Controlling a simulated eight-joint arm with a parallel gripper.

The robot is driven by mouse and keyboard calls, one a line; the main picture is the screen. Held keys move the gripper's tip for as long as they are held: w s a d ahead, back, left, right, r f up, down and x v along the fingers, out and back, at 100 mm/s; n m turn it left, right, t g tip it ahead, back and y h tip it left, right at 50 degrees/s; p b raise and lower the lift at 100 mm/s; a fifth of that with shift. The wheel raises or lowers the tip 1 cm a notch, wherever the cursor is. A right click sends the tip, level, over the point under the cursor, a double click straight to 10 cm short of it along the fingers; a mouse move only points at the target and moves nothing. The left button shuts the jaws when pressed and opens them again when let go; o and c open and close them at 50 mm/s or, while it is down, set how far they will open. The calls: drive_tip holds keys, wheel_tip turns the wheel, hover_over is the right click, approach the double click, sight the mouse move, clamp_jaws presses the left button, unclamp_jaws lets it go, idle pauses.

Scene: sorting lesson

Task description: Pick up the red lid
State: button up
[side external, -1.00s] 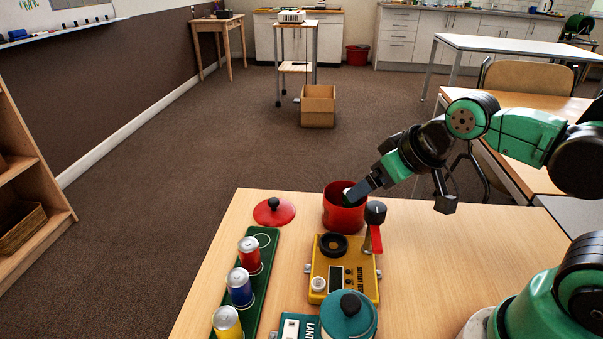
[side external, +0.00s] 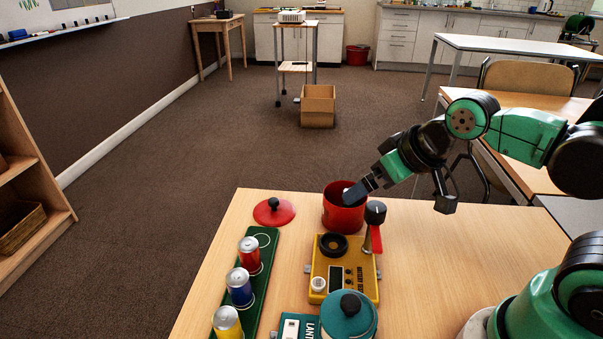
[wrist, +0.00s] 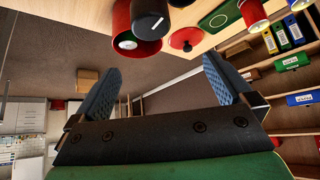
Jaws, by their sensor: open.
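The red lid (side external: 273,212), with a black knob, lies on the table's far left corner, left of the red pot (side external: 344,214). The lid also shows in the wrist view (wrist: 186,40), beyond my fingers. My gripper (side external: 357,191) is open and appears over or in front of the red pot in the side view, to the right of the lid and apart from it. In the wrist view my gripper (wrist: 165,75) has its two blue-grey fingers wide apart with nothing between them. A pale round item (wrist: 127,41) shows at the pot's mouth.
A green tray (side external: 263,268) holds red, blue and yellow cans in front of the lid. A yellow tester (side external: 330,265) with an upright black-knobbed lever (side external: 375,213) stands in front of the pot. Table is clear at right.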

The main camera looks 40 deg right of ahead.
drive_tip(key=shift+w+r, duration=0.25)
drive_tip(key=shift+w, duration=0.05)
drive_tip(key=w+a+r+n+g, duration=0.1)
drive_tip(key=w+r+n+g, duration=0.1)
drive_tip(key=w, duration=0.3)
drive_tip(key=n+g, duration=0.4)
drive_tip(key=n, duration=0.1)
hover_over(273, 200)
drive_tip(key=shift+y, duration=0.4)
drive_tip(key=f, duration=0.6)
drive_tip(key=s+f, duration=0.1)
drive_tip(key=f, duration=0.2)
drive_tip(key=shift+d+f, duration=0.2)
drive_tip(key=shift+d, duration=0.1)
drive_tip(key=shift+w+a+f, duration=0.1)
drive_tip(key=shift+w+f, duration=0.15)
drive_tip(key=shift+f, duration=0.45)
drive_tip(key=shift+w+a+f, duration=0.1)
drive_tip(key=shift+w+f, duration=0.05)
drive_tip(key=shift+f, duration=1.1)
drive_tip(key=shift+w+a+f, duration=0.1)
drive_tip(key=shift+f, duration=1.15)
drive_tip(key=c, duration=1.4)
